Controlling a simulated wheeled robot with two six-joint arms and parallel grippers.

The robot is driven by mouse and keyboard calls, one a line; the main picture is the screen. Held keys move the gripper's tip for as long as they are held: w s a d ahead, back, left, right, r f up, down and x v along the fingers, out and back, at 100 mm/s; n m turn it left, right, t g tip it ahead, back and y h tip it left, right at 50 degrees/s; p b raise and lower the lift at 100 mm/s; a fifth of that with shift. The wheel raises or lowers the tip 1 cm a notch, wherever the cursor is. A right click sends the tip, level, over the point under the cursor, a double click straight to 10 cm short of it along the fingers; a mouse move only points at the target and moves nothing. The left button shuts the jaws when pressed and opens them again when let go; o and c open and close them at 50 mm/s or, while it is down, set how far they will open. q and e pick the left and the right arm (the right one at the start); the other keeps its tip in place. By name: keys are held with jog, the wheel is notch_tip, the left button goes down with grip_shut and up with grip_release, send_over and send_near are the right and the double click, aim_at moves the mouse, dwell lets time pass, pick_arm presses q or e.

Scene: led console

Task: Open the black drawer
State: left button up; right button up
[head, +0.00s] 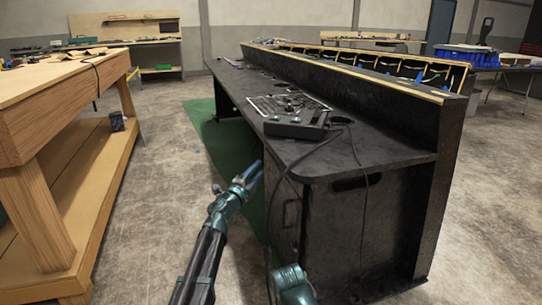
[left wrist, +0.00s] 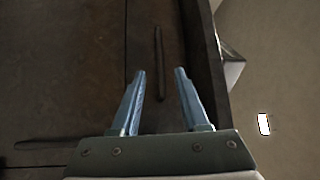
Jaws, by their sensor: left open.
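The black drawer front (head: 285,190) is on the near left side of the black console, with a dark bar handle (head: 292,213). The drawer looks shut. My left gripper (head: 248,172) is open and empty, to the left of the drawer front and apart from it in the head view. In the left wrist view, its two blue fingers (left wrist: 160,72) point at a dark panel. A thin dark bar (left wrist: 158,50), apparently a handle, lines up with the gap between the fingertips. I cannot tell its distance. My right gripper does not show.
The black console (head: 370,155) carries a control box (head: 296,125) with a loose cable hanging down near the drawer side. A wooden workbench (head: 60,95) stands at the left. Concrete floor (head: 165,190) is free between them, with a green mat (head: 225,140) beside the console.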

aim_at(271, 155)
pick_arm(q)
jog(key=p+x, duration=0.1)
jog(key=x, duration=1)
jog(key=shift+c, duration=0.3)
grip_shut()
dwell(0.7)
